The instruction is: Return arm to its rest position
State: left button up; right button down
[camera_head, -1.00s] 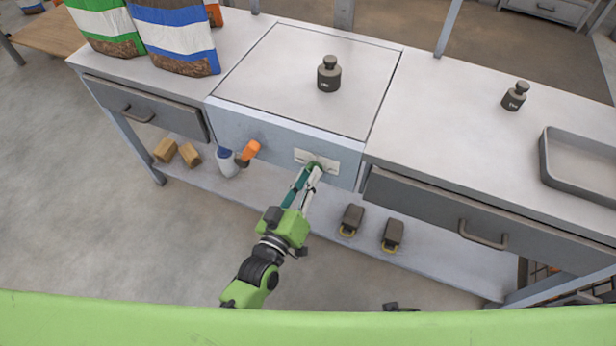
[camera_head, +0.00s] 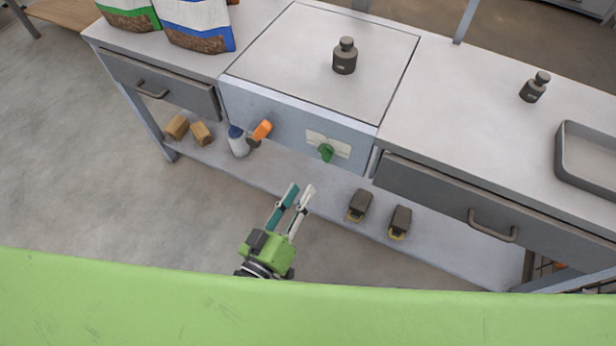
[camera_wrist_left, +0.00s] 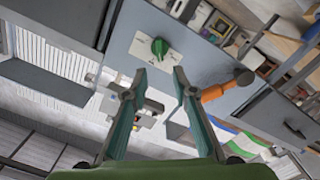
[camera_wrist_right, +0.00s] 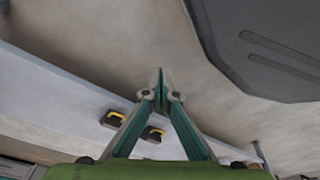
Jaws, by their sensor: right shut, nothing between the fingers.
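My left gripper (camera_head: 300,191) is in the head view, in front of the bench and apart from it. Its two fingers are spread and nothing is between them. The left wrist view shows the same open fingers (camera_wrist_left: 163,80). Beyond them is a green knob (camera_wrist_left: 159,47) on a pale plate, which also shows on the bench's front panel in the head view (camera_head: 326,153). My right gripper (camera_wrist_right: 160,75) shows only in the right wrist view, with its fingertips together and empty. The right arm is not visible in the head view.
A black weight (camera_head: 345,56) stands on the square top plate, another weight (camera_head: 534,87) to the right near a grey tray (camera_head: 568,160). Pellet bags (camera_head: 197,24) stand at the left. An orange-handled part (camera_head: 262,130) sticks out of the front panel. The floor before the bench is clear.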

pick_arm(q)
jog(key=shift+s+a, duration=0.25)
jog(key=shift+s, duration=0.4)
